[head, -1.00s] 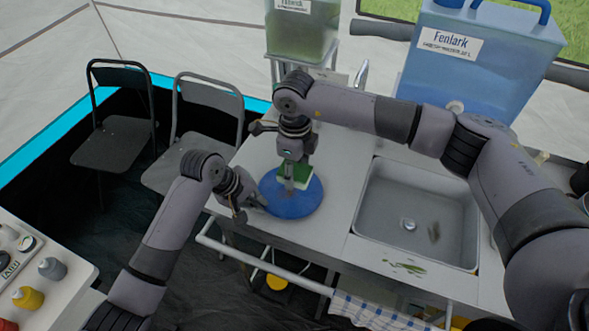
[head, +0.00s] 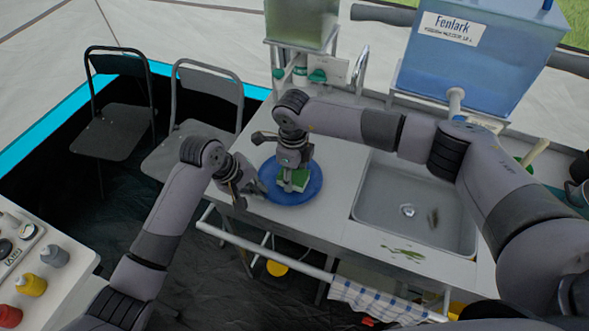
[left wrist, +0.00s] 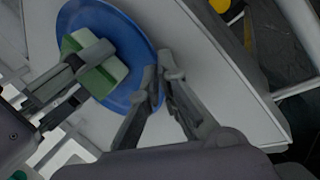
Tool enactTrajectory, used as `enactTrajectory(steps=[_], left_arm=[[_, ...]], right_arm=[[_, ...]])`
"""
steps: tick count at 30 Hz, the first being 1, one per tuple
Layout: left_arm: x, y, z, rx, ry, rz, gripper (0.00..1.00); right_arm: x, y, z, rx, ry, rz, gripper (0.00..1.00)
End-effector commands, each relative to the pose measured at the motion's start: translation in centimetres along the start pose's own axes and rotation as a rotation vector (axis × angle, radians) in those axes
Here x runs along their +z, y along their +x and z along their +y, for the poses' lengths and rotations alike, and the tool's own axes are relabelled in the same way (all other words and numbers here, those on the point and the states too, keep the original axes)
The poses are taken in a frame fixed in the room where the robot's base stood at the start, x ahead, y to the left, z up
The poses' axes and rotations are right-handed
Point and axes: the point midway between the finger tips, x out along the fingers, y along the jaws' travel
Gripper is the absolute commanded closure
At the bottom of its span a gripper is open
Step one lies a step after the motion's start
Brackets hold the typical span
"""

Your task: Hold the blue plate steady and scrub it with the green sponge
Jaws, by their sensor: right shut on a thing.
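The round blue plate (head: 311,191) lies on the light counter left of the sink. The green sponge (head: 296,186), with a pale band, is over the plate's middle; contact is hard to judge from above. My right gripper (head: 292,173) comes down from above, shut on the sponge. The sponge (left wrist: 112,66) and right gripper fingers also show in the left wrist view. One finger overlaps the plate (left wrist: 128,28) in that view, and the other lies outside the rim. The head view shows this gripper low at the plate's left side.
The sink (head: 385,195) is right of the plate, with dark residue inside. Green scraps (head: 403,252) lie on the counter's front edge. A rail (head: 262,246) and checked cloth (head: 375,300) are in front. Water tanks stand behind. Folding chairs (head: 118,122) are left.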

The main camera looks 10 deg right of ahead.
Motion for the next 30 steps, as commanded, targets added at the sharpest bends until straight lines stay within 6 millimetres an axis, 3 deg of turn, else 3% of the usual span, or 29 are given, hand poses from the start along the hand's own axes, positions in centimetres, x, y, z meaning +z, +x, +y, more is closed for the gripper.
enactTrajectory(steps=[10, 22, 30], left_arm=[[0.1, 0.0, 0.0, 0.000, 0.001, -0.002, 1.00], [0.0, 0.0, 0.0, -0.001, 0.000, 0.000, 1.00], [0.0, 0.0, 0.0, 0.000, 0.001, -0.001, 1.00]], right_arm=[[3.1, 0.1, -1.1, 0.000, 0.001, -0.003, 0.86], [-0.7, 0.4, 0.2, -0.001, 0.000, 0.000, 0.86], [1.9, 0.4, -0.7, 0.000, 0.001, -0.002, 0.86]])
